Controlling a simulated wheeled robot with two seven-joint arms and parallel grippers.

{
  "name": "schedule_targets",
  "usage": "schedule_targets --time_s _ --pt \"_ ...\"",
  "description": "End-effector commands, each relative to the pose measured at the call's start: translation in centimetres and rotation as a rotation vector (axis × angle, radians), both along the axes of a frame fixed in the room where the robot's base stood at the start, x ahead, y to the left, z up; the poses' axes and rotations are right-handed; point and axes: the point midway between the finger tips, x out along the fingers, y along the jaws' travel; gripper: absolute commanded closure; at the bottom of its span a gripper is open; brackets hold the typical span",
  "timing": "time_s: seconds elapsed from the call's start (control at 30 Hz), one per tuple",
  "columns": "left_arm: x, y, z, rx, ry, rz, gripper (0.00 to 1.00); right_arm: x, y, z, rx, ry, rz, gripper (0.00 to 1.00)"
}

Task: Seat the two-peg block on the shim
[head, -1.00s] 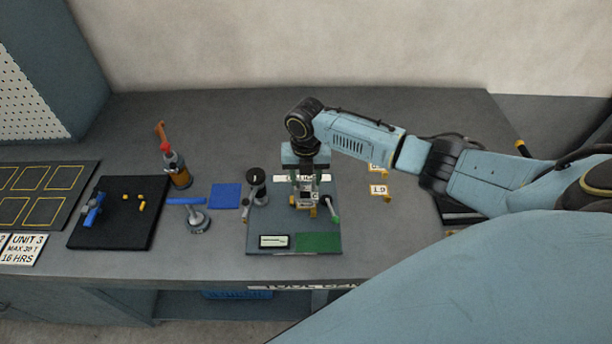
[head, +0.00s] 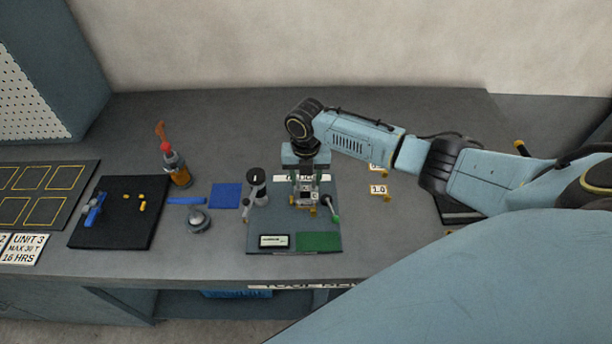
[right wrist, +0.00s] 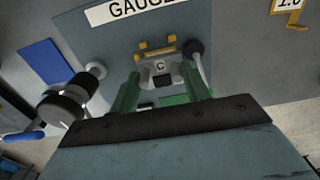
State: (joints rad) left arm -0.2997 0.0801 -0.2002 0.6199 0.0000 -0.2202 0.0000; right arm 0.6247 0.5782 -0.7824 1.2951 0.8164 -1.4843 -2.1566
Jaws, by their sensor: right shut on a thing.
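My right gripper (head: 305,188) is over the gauge plate (head: 262,222), pointing down. In the right wrist view its two green fingers (right wrist: 162,92) stand either side of a small grey block (right wrist: 160,68) marked "C", and the gripper is shut on it. The block also shows below the gripper in the head view (head: 305,198). Yellow pieces (right wrist: 156,47) show at the block's far side. I cannot make out the pegs or the shim under the block, nor whether the block touches what is below. My left gripper is not in view.
A black-knobbed post (head: 257,187) stands left of the gripper and a dark-knobbed lever (right wrist: 195,50) close beside the block. A yellow tag stand marked 1.0 (head: 379,190) is at the right.

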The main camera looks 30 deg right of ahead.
Motion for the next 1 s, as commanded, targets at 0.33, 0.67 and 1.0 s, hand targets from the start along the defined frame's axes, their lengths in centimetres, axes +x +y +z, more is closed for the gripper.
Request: schedule_targets --time_s 0.33,0.67,1.0 --pt "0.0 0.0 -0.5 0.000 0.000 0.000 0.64 0.1 0.0 -0.8 0.001 -0.002 0.000 0.79" --pt "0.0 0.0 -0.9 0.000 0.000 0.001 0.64 0.1 0.0 -1.5 0.001 -0.002 0.000 0.79" --pt "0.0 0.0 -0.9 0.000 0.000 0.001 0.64 0.1 0.0 -1.5 0.001 -0.002 0.000 0.79"
